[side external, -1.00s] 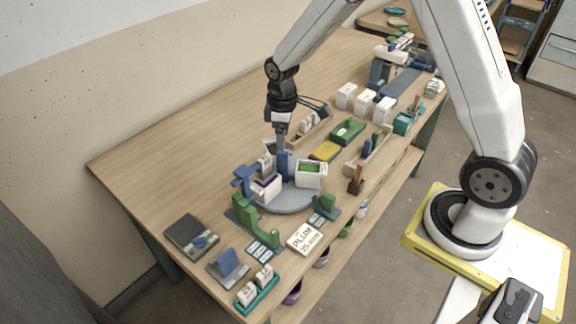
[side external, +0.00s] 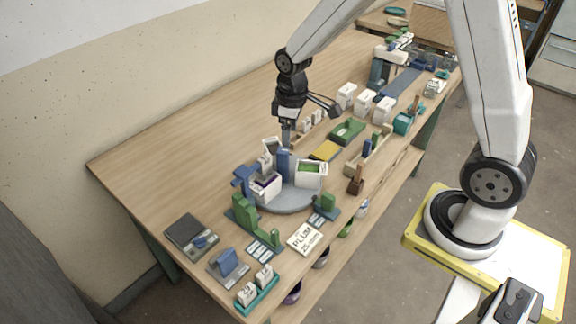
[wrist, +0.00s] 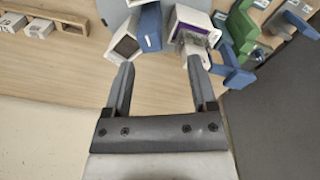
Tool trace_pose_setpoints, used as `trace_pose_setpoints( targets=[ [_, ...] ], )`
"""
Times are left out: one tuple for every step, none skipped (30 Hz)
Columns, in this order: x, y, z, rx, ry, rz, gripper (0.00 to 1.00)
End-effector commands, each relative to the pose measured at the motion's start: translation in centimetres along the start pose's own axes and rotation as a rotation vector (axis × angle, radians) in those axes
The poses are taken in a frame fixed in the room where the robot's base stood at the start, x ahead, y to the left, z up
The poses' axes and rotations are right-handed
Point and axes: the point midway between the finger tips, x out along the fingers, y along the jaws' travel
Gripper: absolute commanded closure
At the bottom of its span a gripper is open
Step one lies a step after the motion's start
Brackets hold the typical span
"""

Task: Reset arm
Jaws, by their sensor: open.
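My gripper (wrist: 158,84) is open in the wrist view, with its two dark fingers spread and nothing held between them. In the side view my gripper (side external: 286,135) hangs at the back of the round grey turntable (side external: 292,205). White buckets stand on the turntable: one with green inside (side external: 311,172) on the right and one with purple inside (side external: 265,186) at the front left. A blue upright block (side external: 284,165) stands between them. In the wrist view the purple-marked bucket (wrist: 193,25) lies beyond the right finger and a dark-topped bucket (wrist: 125,45) beyond the left finger.
Green and blue fixtures (side external: 243,210) and a PLUM 25 mm card (side external: 304,239) stand at the front. A scale-like device (side external: 190,236) is at the left. White boxes (side external: 365,102) and a wooden tray (side external: 370,155) are at the right. The table's back left (side external: 190,145) is bare.

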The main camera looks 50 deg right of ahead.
Motion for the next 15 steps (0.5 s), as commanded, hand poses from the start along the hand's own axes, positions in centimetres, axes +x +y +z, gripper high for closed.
trace_pose_setpoints(
  targets=[
    [-0.5, -0.7, 0.8, 0.03, 0.014, 0.006, 0.27],
    [-0.7, -1.0, 1.3, 0.051, 0.023, 0.01, 0.27],
    [-0.9, -1.5, 2.0, 0.081, 0.035, 0.015, 0.27],
    [-1.1, -1.9, 2.5, 0.104, 0.044, 0.018, 0.27],
    [-1.3, -2.3, 3.0, 0.129, 0.055, 0.021, 0.27],
    [-1.5, -2.8, 3.8, 0.16, 0.069, 0.025, 0.27],
    [-1.6, -3.2, 4.4, 0.184, 0.079, 0.027, 0.27],
    [-1.7, -3.6, 4.9, 0.208, 0.089, 0.029, 0.27],
    [-1.9, -4.1, 5.7, 0.238, 0.102, 0.031, 0.27],
    [-2.0, -4.4, 6.2, 0.259, 0.113, 0.033, 0.27],
    [-2.0, -4.8, 6.7, 0.279, 0.121, 0.034, 0.27],
    [-2.1, -5.2, 7.4, 0.305, 0.133, 0.035, 0.27],
    [-2.1, -5.5, 7.8, 0.323, 0.14, 0.035, 0.27],
    [-2.2, -5.7, 8.2, 0.34, 0.149, 0.036, 0.27],
    [-2.2, -6.0, 8.7, 0.358, 0.156, 0.035, 0.27]
  ],
)
